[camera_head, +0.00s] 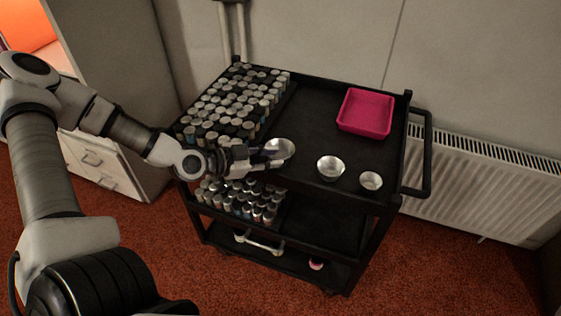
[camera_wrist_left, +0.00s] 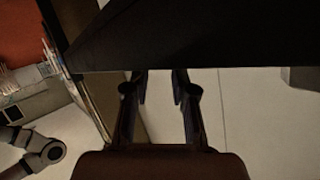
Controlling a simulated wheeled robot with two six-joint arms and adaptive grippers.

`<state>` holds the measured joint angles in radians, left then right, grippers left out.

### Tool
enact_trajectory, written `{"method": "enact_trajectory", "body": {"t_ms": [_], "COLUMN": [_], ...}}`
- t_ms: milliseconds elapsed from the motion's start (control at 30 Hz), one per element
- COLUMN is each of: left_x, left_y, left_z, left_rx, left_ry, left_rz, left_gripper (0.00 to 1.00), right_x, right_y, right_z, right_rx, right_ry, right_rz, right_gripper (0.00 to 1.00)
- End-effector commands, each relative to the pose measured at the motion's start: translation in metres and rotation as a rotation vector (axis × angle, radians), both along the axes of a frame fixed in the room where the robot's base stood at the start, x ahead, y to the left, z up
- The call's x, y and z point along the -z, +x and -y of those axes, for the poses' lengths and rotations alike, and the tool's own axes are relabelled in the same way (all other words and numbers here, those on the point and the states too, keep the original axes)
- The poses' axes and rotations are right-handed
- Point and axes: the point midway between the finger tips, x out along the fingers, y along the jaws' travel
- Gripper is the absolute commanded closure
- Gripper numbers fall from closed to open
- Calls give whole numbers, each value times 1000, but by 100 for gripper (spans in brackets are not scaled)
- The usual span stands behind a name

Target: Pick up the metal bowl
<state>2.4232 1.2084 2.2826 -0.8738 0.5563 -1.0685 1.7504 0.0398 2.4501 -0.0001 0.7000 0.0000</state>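A shiny metal bowl (camera_head: 280,150) is near the front left part of the cart's black top. Two more metal bowls stand to its right, a middle one (camera_head: 331,168) and a smaller one (camera_head: 371,182). My left gripper (camera_head: 262,155) reaches in from the left, right beside the leftmost bowl. Whether it touches that bowl is unclear. In the left wrist view, its two fingers (camera_wrist_left: 160,85) are apart with pale wall showing between them. No bowl shows in that view, and a dark surface (camera_wrist_left: 210,35) fills its top. My right gripper is not in view.
Several rows of lidded jars (camera_head: 235,100) fill the left of the cart top (camera_head: 310,110). A pink tray (camera_head: 366,112) stands at the back right. More jars (camera_head: 240,200) are on a lower shelf. A handle (camera_head: 426,155) and a radiator (camera_head: 480,180) are at the right.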

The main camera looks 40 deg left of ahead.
Motion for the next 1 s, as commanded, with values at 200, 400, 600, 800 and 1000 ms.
{"method": "enact_trajectory", "body": {"t_ms": [200,400,600,800,1000], "left_x": [19,18,17,17,17], "left_y": [25,37,37,37,37], "left_z": [12,18,18,18,18], "left_rx": [4,2,0,0,0], "left_ry": [9,3,0,0,0], "left_rz": [-2,-2,-2,-2,-2], "left_gripper": [74,74,81,100,100], "right_x": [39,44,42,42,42], "right_y": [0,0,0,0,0], "right_z": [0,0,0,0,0], "right_rx": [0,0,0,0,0], "right_ry": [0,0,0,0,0], "right_rz": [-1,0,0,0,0], "right_gripper": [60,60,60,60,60]}}
